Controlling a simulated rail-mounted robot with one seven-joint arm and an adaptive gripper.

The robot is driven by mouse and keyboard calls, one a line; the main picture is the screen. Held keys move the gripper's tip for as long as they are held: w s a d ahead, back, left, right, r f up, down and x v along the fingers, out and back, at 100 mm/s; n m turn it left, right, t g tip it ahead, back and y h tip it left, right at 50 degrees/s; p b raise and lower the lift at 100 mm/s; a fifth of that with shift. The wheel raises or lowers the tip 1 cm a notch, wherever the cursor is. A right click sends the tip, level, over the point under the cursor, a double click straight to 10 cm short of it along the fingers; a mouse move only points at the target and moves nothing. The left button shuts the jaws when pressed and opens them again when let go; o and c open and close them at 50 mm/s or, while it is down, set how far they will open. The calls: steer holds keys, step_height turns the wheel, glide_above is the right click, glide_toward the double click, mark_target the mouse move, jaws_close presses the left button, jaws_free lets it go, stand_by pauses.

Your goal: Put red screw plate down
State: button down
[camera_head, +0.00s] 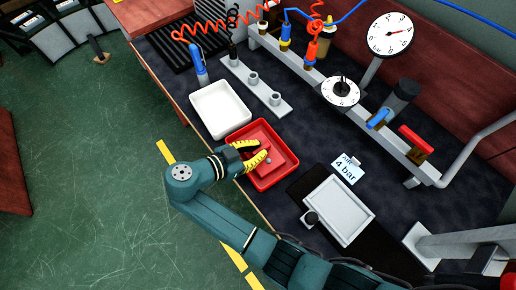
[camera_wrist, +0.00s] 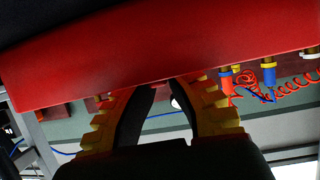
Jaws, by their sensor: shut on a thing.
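The red screw plate (camera_head: 262,153) is a red piece with a small grey knob, seen in the head view over the red tray (camera_head: 285,175). My gripper (camera_head: 262,151), with yellow ribbed fingers, comes from the left and is shut on the plate. In the wrist view a wide red surface (camera_wrist: 170,50), which I take to be the plate, spans the top, with my gripper (camera_wrist: 172,92) reaching its lower edge. The fingers hide part of the plate. I cannot tell whether the plate touches the tray floor.
A white tray (camera_head: 221,109) stands behind the red tray. A grey tray (camera_head: 338,210) lies to the right near a "4 bar" card (camera_head: 348,168). A grey strip with pegs (camera_head: 254,88), a rail with gauges (camera_head: 341,92) and coiled hoses (camera_head: 206,27) stand further back.

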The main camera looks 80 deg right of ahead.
steer(key=c, duration=1.2)
jaws_free()
steer(key=shift+f, duration=0.1)
steer(key=shift+c, duration=0.2)
steer(key=shift+r+p, duration=0.25)
steer(key=shift+p, duration=0.05)
steer(key=p+v, duration=1.1)
steer(key=v, duration=0.1)
steer(key=shift+p, duration=0.4)
